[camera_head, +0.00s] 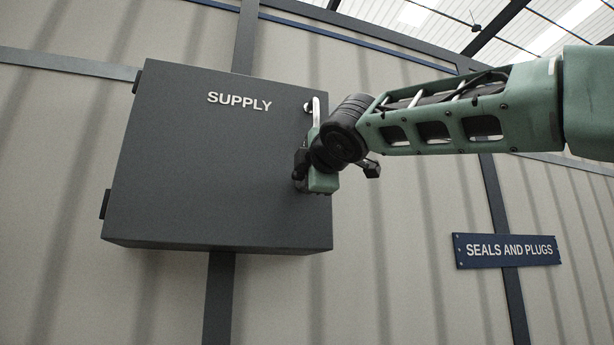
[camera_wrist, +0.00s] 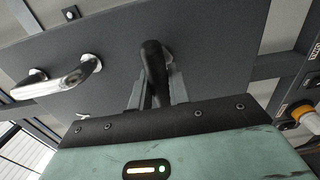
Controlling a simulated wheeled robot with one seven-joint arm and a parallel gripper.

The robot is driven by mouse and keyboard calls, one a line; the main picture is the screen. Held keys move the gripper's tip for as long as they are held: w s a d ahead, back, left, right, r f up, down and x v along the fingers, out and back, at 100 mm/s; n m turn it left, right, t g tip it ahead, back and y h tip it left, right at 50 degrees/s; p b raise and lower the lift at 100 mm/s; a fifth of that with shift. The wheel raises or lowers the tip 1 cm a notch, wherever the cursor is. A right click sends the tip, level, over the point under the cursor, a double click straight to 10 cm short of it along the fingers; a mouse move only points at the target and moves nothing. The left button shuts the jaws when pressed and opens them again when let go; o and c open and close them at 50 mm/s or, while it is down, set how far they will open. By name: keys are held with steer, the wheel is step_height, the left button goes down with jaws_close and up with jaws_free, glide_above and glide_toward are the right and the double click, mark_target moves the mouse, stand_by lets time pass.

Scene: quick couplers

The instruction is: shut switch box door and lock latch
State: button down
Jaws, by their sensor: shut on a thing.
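The dark grey switch box (camera_head: 220,247) hangs on the wall, and its door (camera_head: 200,150), lettered SUPPLY, covers the front with no clear gap showing. A metal pull handle (camera_head: 316,112) stands at the door's upper right; it also shows in the wrist view (camera_wrist: 62,84). My gripper (camera_head: 300,172) is at the door's right edge, below the handle, and hides the latch in the head view. In the wrist view my gripper (camera_wrist: 157,92) is shut on a black latch lever (camera_wrist: 154,62). Whether the latch is locked I cannot tell.
Hinges (camera_head: 105,203) sit on the box's left side. A blue SEALS AND PLUGS sign (camera_head: 507,250) is on the wall at the lower right. In the wrist view an orange and white fitting (camera_wrist: 303,113) is at the right edge.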

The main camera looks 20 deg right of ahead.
steer(key=c, duration=1.3)
jaws_free()
steer(key=shift+s+b, duration=4.6)
steer(key=shift+s, duration=4.1)
